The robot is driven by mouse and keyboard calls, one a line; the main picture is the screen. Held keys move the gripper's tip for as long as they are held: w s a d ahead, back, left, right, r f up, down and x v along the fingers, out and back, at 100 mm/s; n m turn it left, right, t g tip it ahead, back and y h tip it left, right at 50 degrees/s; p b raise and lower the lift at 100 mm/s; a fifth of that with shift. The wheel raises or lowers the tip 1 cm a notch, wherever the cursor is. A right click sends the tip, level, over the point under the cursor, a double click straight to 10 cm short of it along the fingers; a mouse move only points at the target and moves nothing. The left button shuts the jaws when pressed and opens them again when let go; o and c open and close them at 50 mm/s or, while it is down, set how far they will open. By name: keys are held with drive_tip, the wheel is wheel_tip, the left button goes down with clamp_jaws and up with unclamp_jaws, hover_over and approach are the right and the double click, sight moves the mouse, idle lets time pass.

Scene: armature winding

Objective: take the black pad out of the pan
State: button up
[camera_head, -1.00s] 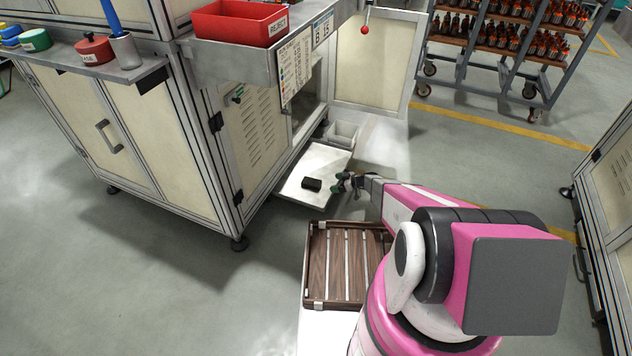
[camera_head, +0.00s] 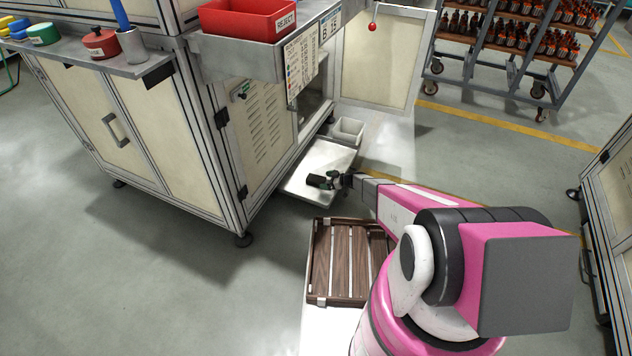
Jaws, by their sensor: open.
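The black pad (camera_head: 317,181) lies in the shallow light-grey pan (camera_head: 330,158), which sits low beside the machine cabinet. My gripper (camera_head: 329,180) is open and reaches over the pan from the right. Its fingertips are at the pad's right end. The view is too small to tell whether the fingers straddle the pad or touch it. My gripper and wrist hide part of the pad's right end and of the pan's right side.
The cabinet (camera_head: 180,140) stands close to the pan's left side, with an open door (camera_head: 381,60) behind. A small white bin (camera_head: 348,131) sits just past the pan. A slatted wooden tray (camera_head: 337,262) is in front of it. Open floor lies at left.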

drive_tip(key=shift+x, duration=0.85)
drive_tip(key=c, duration=1)
